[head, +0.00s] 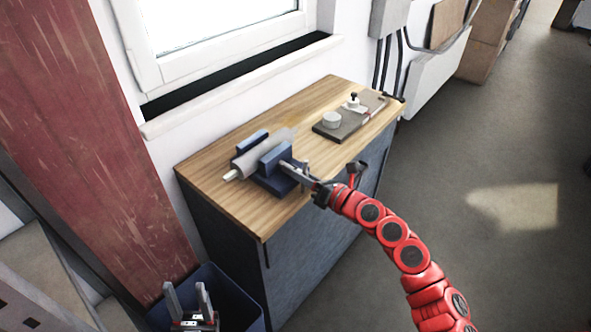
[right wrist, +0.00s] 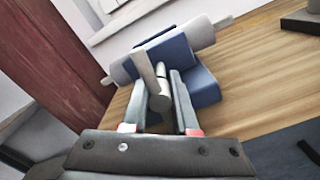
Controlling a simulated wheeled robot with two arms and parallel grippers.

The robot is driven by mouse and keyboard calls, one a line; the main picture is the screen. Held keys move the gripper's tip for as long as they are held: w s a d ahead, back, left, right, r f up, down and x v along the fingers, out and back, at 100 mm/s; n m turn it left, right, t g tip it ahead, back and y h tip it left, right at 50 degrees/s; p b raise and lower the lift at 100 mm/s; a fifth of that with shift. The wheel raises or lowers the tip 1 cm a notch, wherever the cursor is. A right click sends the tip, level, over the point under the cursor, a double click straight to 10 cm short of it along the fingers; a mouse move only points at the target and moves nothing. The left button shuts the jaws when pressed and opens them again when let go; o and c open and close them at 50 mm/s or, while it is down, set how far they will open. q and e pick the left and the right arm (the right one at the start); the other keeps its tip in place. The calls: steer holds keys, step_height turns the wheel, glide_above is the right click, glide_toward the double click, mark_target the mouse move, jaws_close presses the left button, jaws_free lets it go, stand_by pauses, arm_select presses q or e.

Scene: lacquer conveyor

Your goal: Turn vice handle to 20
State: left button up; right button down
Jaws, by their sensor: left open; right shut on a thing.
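The blue vice (head: 268,178) stands at the near left of the wooden bench top, with a pale grey roller (head: 249,160) lying between its blue jaws. The vice also shows in the right wrist view (right wrist: 203,86). Its grey handle (right wrist: 145,72) rises from a round screw end between my right fingers. My right gripper (head: 291,168) reaches in from the right at the vice's front and is shut on the handle. My left gripper (head: 188,294) is open and empty, low at the front left, apart from the vice. No scale or number is readable on the vice.
The wooden bench top (head: 225,204) is clear in front of the vice. A dark plate (head: 345,127) with a white round piece and a small clamp lies at its far right. A blue bin (head: 240,312) stands on the floor below, near my left gripper. The window wall is behind.

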steer(key=shift+f, duration=0.1)
steer(key=c, duration=0.7)
jaws_free()
steer(key=shift+o, duration=0.2)
steer(key=shift+d, duration=0.1)
steer(key=shift+s+d, duration=0.1)
steer(key=shift+d, duration=0.05)
steer(key=b+v, duration=0.1)
steer(key=v, duration=1.6)
steer(key=shift+b, duration=0.3)
steer(key=shift+s, duration=0.1)
